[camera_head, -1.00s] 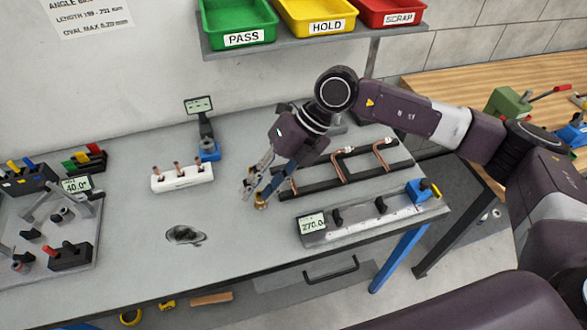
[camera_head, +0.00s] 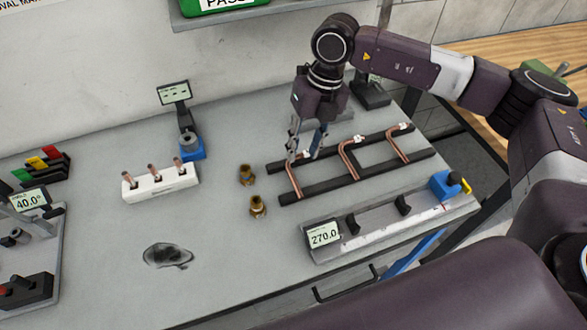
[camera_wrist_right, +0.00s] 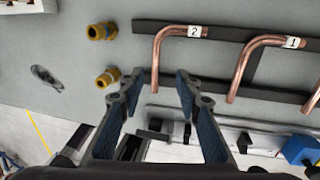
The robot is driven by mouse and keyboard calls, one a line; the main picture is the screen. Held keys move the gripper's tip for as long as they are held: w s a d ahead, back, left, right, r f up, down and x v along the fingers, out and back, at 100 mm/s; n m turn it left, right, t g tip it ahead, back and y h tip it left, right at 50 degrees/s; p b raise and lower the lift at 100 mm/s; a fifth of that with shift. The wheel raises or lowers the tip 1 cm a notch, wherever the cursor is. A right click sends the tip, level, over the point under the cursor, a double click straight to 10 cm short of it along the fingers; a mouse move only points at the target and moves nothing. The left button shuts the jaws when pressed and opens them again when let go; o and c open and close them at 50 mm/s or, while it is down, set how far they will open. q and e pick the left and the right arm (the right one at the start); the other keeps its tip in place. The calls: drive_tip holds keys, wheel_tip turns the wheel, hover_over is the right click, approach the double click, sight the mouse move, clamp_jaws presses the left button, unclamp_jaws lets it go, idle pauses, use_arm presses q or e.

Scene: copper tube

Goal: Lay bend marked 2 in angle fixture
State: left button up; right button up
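The bend marked 2 is a copper tube whose label shows in the right wrist view (camera_wrist_right: 157,56). It is the leftmost bend (camera_head: 294,182) on the black rack (camera_head: 325,186). My right gripper (camera_head: 304,153) is open and empty above its far end, beside the label. In the wrist view the open fingers (camera_wrist_right: 158,85) point towards it, apart from the tube as far as I can tell. The angle fixture, a plate (camera_head: 45,250) with a 40.0° display (camera_head: 30,199), stands at the left and is partly cut off. My left gripper is out of view.
The bend marked 1 (camera_wrist_right: 245,75) and a third bend (camera_head: 399,152) share the rack. Two brass fittings (camera_head: 246,175) (camera_head: 258,207) stand left of it. A 270.0 gauge (camera_head: 380,225) lies in front. A white block (camera_head: 160,184) holds short tubes. The table's middle is mostly clear.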

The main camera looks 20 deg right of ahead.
sight(292, 174)
drive_tip(key=f+p, duration=0.1)
drive_tip(key=a+f+p, duration=0.1)
drive_tip(key=f, duration=0.1)
drive_tip(key=shift+s+a+f, duration=0.1)
drive_tip(key=shift+a+f, duration=0.05)
drive_tip(key=shift+f, duration=0.05)
drive_tip(key=f, duration=0.1)
drive_tip(key=f+p, duration=0.1)
drive_tip(key=a+f+p, duration=0.1)
drive_tip(key=shift+w+f, duration=0.25)
drive_tip(key=shift+w, duration=0.05)
drive_tip(key=shift+f, duration=0.35)
drive_tip(key=shift+c, duration=0.5)
clamp_jaws()
